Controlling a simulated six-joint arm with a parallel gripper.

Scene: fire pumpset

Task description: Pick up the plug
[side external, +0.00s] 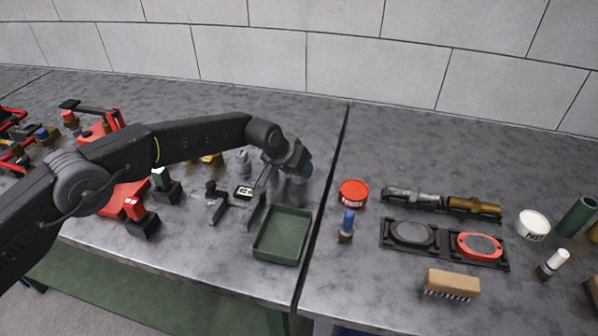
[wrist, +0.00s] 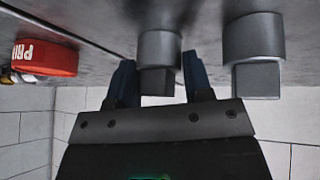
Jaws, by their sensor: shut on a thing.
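The plug (wrist: 160,48) is a grey cylinder with a smaller square head, in the wrist view. My gripper (wrist: 160,78) has one blue finger on each side of the square head and is shut on it. A second, similar grey plug (wrist: 254,38) stands beside it at the right of the wrist view, outside the fingers. In the side view my gripper (side external: 300,170) is low at the back of the left table, and the held plug is mostly hidden there. I cannot tell whether the held plug touches the table.
A green tray (side external: 262,258) lies in front of my gripper. A red round tin (side external: 353,193) stands to its right, past the gap between the tables. A grey fitting (side external: 243,163) stands close on the left. Black stands and red parts crowd further left.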

